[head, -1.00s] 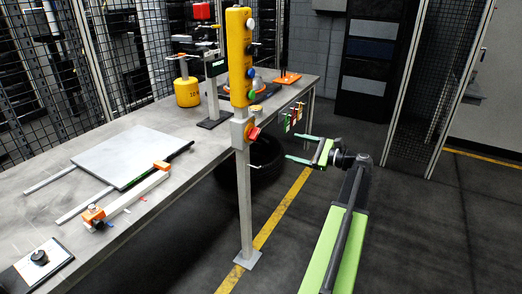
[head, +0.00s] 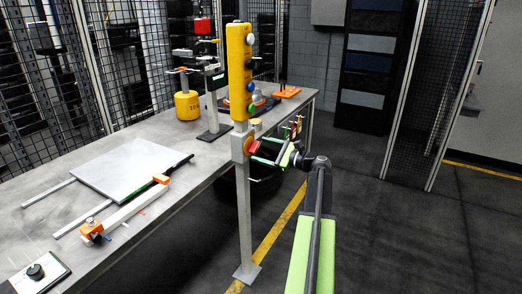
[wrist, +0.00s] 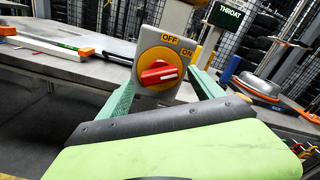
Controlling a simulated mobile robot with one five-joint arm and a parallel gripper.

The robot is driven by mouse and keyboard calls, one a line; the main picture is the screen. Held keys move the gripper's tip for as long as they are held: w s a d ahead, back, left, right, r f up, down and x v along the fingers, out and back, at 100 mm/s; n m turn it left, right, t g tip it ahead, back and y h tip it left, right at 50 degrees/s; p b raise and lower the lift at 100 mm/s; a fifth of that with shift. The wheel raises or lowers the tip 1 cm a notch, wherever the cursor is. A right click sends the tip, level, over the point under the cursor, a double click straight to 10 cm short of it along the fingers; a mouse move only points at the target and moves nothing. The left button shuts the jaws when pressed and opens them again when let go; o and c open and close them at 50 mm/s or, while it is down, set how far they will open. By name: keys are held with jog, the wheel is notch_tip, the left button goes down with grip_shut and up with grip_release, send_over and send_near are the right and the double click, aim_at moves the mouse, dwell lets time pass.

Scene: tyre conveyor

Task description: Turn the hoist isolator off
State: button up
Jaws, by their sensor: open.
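The hoist isolator (head: 240,146) is a grey box with a red rotary knob on the post below the yellow button station. In the wrist view the red knob (wrist: 159,73) sits on a round yellow plate, with OFF at its upper left and ON at its right. The knob's handle lies nearly level, its right end towards ON. My gripper (head: 257,148) is open, with its green fingers reaching to the front of the isolator. In the wrist view one finger is on each side of the knob; I cannot tell whether they touch it.
The yellow button station (head: 239,70) stands above the isolator on a grey post (head: 243,220). The workbench (head: 140,225) with a grey plate and an orange-ended bar lies behind and left. Small coloured tags hang at the bench edge behind my gripper. Floor to the right is clear.

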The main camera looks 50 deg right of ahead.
jog(key=shift+w+a, duration=0.15)
jog(key=shift+w, duration=0.45)
jog(key=shift+c, duration=0.2)
jog(key=c, duration=1.2)
jog(key=shift+d, duration=0.2)
jog(key=shift+c, duration=0.7)
jog(key=n, duration=1.1)
jog(key=shift+a+n, duration=0.2)
jog(key=shift+n, duration=0.2)
